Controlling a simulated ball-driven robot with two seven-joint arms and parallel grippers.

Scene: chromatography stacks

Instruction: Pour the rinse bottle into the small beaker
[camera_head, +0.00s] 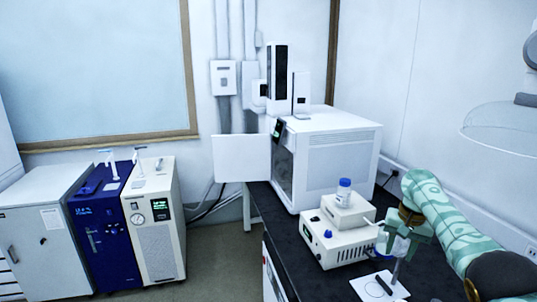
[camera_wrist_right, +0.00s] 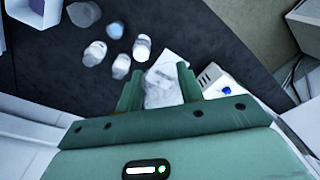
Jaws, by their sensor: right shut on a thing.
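My right gripper (camera_head: 396,243) is low over the dark bench at the right of the head view. It is shut on a pale, clear-looking thing, likely the rinse bottle, mostly hidden by the fingers. In the right wrist view the fingers (camera_wrist_right: 158,85) stand either side of a pale, wrinkled-looking patch; I cannot tell held thing from surface behind it. A white sheet with a drawn circle (camera_head: 366,290) lies on the bench below the gripper. I cannot pick out the small beaker with certainty. My left gripper is not in view.
A blue-capped bottle (camera_head: 344,191) stands on a small white instrument (camera_head: 338,240) left of the gripper. A large white instrument (camera_head: 330,150) stands behind. Several pale bottles (camera_wrist_right: 121,66) stand on the bench in the wrist view. A dark stick-like thing (camera_head: 384,285) lies on the sheet.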

